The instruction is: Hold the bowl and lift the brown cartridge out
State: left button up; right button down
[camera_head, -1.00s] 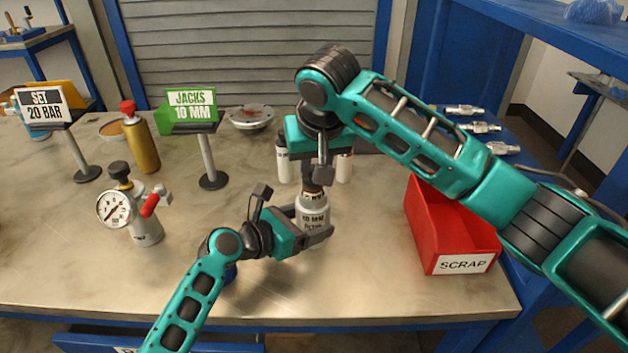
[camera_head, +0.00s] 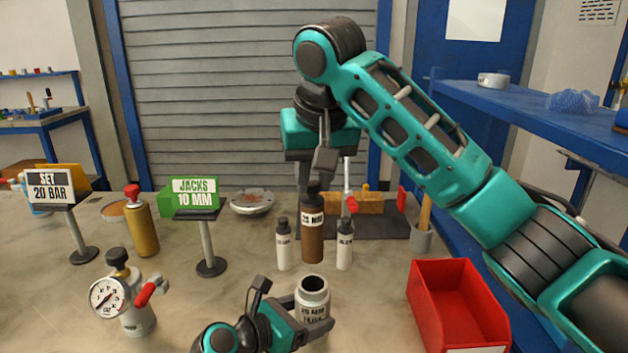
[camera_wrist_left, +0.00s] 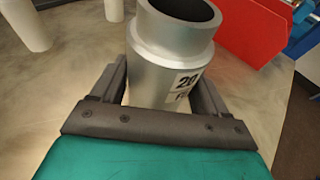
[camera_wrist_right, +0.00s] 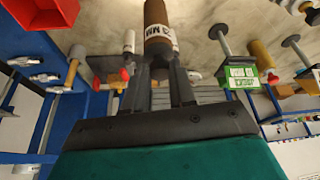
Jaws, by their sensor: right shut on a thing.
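The bowl (camera_head: 313,288) is a grey cylinder with a wide collar and an open top, standing upright on the bench. My left gripper (camera_head: 315,319) has its fingers on both sides of the bowl's body, and the left wrist view shows the bowl (camera_wrist_left: 172,62) between them with its mouth empty as far as I see. The brown cartridge (camera_head: 313,242) hangs upright above the bowl, its lower end clear of the rim. My right gripper (camera_head: 311,183) is shut on the cartridge's dark top. The right wrist view shows the cartridge (camera_wrist_right: 157,22) between the fingers.
Two white cartridges (camera_head: 284,248) (camera_head: 345,248) stand behind, one each side of the brown one. A red scrap bin (camera_head: 455,305) is at right. A pressure gauge (camera_head: 108,298) and a green JACKS sign (camera_head: 194,194) are at left.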

pick_arm(q)
jog(key=o, duration=0.5)
jog(key=shift+c, duration=0.2)
